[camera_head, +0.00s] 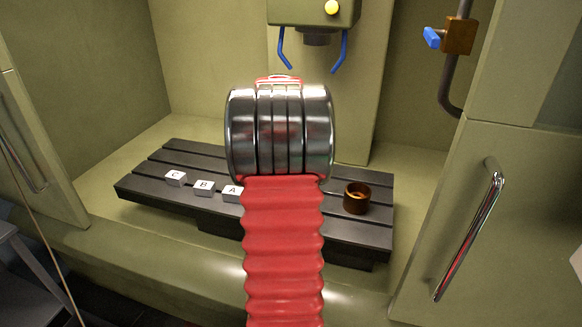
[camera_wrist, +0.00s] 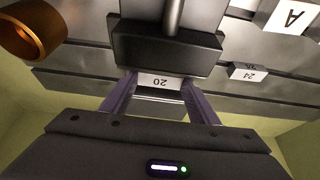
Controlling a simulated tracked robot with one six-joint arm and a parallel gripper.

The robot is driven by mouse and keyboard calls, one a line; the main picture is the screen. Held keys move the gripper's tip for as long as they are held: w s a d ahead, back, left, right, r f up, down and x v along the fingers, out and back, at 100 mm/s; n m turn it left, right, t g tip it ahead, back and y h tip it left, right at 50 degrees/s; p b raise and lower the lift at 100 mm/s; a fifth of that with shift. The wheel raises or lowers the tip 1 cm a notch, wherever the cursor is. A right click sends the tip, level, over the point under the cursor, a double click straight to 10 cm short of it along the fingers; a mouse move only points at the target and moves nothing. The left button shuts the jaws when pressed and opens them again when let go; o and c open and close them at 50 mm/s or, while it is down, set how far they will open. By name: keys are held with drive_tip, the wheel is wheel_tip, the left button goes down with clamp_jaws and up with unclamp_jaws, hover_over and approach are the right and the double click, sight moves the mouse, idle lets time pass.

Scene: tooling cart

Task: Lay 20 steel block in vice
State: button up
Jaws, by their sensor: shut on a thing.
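The steel block marked 20 (camera_wrist: 160,80) sits between the two purple fingers of my gripper (camera_wrist: 159,86) in the wrist view, with its label upside down. My gripper is shut on it. The dark vice (camera_wrist: 165,52), with a round steel rod, is right against the block's label end in the picture. I cannot tell whether the block rests between the jaws or just beside them. In the head view my arm hides the gripper, the block and the vice.
A block marked 24 (camera_wrist: 247,72) lies to the right of the vice. White markers A (camera_head: 232,194), B (camera_head: 204,188) and C (camera_head: 176,178) stand on the slotted table (camera_head: 140,188). A brown cup (camera_head: 357,198) stands on its right. Blue nozzles (camera_head: 345,50) hang above.

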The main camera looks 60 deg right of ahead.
drive_tip(key=shift+f, duration=0.15)
drive_tip(key=shift+f, duration=0.1)
drive_tip(key=o, duration=1.3)
drive_tip(key=v, duration=1.2)
